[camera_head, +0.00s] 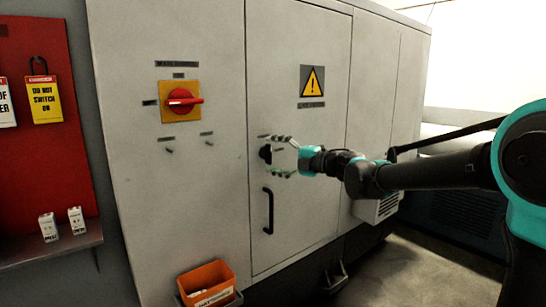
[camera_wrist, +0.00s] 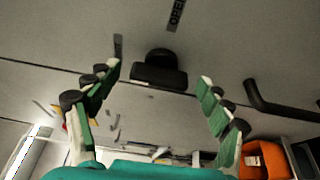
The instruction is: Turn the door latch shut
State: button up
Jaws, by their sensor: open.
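The door latch (camera_head: 265,153) is a small black knob on the grey cabinet door (camera_head: 310,190), near the door's left edge. In the wrist view the latch (camera_wrist: 160,74) shows as a black bar lying across the picture, with a round part behind it. My gripper (camera_head: 281,156) is open in front of the latch. In the wrist view its green fingers stand on either side of the latch, with a gap on both sides. I cannot tell how far the fingertips are from the door. A dark label reading OPEN (camera_wrist: 177,14) is on the door near the latch.
A black door handle (camera_head: 268,211) is below the latch. A red rotary switch (camera_head: 182,100) on a yellow plate is up left. An orange bin (camera_head: 207,283) hangs low on the cabinet. A red board (camera_head: 45,160) with tags and a shelf (camera_head: 50,258) stand at left.

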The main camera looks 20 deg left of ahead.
jog(key=s+d, duration=0.2)
jog(key=d, duration=0.9)
jog(key=shift+d, duration=0.4)
jog(key=shift+w+d, duration=0.1)
